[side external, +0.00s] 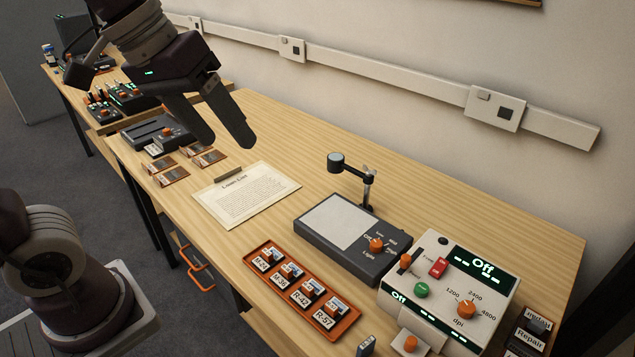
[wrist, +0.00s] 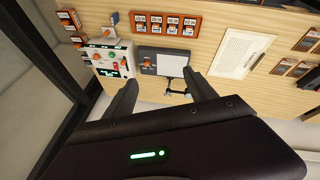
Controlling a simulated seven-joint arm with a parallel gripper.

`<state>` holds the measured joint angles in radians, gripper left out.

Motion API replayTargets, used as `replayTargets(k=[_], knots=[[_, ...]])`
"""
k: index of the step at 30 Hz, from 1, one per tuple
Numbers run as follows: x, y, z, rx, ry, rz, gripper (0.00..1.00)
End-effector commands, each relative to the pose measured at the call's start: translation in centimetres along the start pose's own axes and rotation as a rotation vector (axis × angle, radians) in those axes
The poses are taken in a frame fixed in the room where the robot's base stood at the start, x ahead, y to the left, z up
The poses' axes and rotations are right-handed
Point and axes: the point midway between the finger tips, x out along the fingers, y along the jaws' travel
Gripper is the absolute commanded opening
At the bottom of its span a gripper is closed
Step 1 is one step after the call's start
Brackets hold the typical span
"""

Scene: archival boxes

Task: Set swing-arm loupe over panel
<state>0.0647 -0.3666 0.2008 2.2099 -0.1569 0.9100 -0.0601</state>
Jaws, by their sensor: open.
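The swing-arm loupe (side external: 337,161) has a dark round head on a short arm from a post (side external: 369,186) at the back edge of a dark light box. Its head hangs behind and above the box, beside the white panel (side external: 337,221) rather than over it. In the wrist view the loupe arm (wrist: 178,90) shows just below the white panel (wrist: 172,66). My gripper (side external: 230,140) is open and empty, high above the bench to the left of the loupe. Its fingers also show in the wrist view (wrist: 160,92).
An orange tray (side external: 252,254) of labelled slides lies in front of the light box. A scanner control unit (side external: 450,290) reading "Off" stands to its right. A printed sheet (side external: 246,194) lies to its left. A wall rail (side external: 390,77) runs behind; the bench behind the sheet is clear.

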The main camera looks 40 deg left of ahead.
Motion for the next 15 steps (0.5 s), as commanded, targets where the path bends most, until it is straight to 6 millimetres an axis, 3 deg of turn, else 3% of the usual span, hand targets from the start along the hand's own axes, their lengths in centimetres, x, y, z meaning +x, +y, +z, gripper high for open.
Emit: replayTargets(k=[1, 3, 5, 9, 12, 15], knots=[[1.5, 0.0, -3.8, -0.098, -0.033, 0.004, 0.65], [4.2, -0.7, -9.1, -0.237, -0.054, -0.009, 0.65], [7.2, -1.6, -13.4, -0.342, -0.058, -0.043, 0.65], [15.9, -4.6, -21.5, -0.501, -0.019, -0.180, 0.65], [22.3, -6.0, -25.2, -0.520, 0.030, -0.290, 0.65], [27.5, -6.4, -26.9, -0.489, 0.071, -0.369, 0.65]])
